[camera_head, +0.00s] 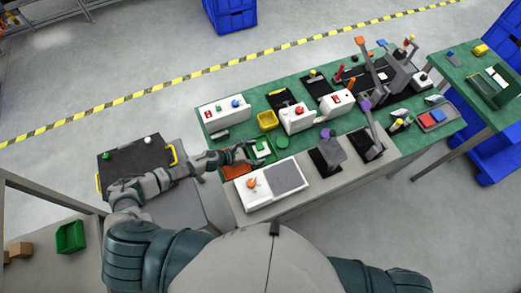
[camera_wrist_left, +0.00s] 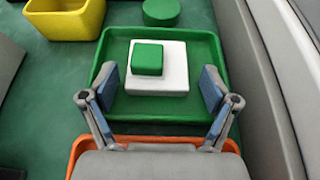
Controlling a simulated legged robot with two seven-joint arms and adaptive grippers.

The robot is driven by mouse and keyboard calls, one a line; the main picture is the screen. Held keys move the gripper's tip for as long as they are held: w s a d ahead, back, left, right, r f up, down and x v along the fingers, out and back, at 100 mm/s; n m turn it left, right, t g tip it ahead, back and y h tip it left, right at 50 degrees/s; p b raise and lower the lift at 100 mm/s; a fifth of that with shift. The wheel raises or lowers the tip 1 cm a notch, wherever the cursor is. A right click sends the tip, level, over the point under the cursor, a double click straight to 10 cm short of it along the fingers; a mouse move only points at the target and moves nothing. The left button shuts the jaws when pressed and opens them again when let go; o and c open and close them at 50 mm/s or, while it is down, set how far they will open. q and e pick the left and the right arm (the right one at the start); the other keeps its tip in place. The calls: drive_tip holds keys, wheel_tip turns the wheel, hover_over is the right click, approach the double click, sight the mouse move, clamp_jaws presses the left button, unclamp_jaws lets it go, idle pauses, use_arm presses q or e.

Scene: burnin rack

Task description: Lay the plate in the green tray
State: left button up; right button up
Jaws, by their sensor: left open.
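The green tray (camera_wrist_left: 208,47) lies on the green table top; it also shows in the head view (camera_head: 270,157). A flat white square piece, which looks like the plate (camera_wrist_left: 175,80), lies inside the tray, towards its middle. A small green block (camera_wrist_left: 147,58) sits on the white piece. My left gripper (camera_wrist_left: 160,88) is open over the near part of the tray, its fingers apart on either side, with nothing between the tips that I can see held. In the head view the left gripper (camera_head: 246,153) reaches in from the left. My right gripper is not in view.
An orange tray (camera_wrist_left: 232,146) lies just nearer than the green tray, partly under my gripper. A yellow bin (camera_wrist_left: 65,22) and a green disc (camera_wrist_left: 161,12) stand beyond. A white device with a grey pad (camera_head: 287,176) stands close to the right. Boxes and levers fill the table further right.

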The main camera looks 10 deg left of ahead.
use_arm(q)
drive_tip(key=b+v, duration=0.1)
drive_tip(key=v, duration=0.9)
drive_tip(key=shift+s+a+r, duration=0.15)
drive_tip(key=shift+a, duration=0.2)
drive_tip(key=shift+r, duration=0.15)
drive_tip(key=shift+s+r, duration=0.1)
drive_tip(key=shift+r, duration=0.05)
drive_tip(key=shift+d, duration=0.1)
drive_tip(key=shift+a, duration=0.2)
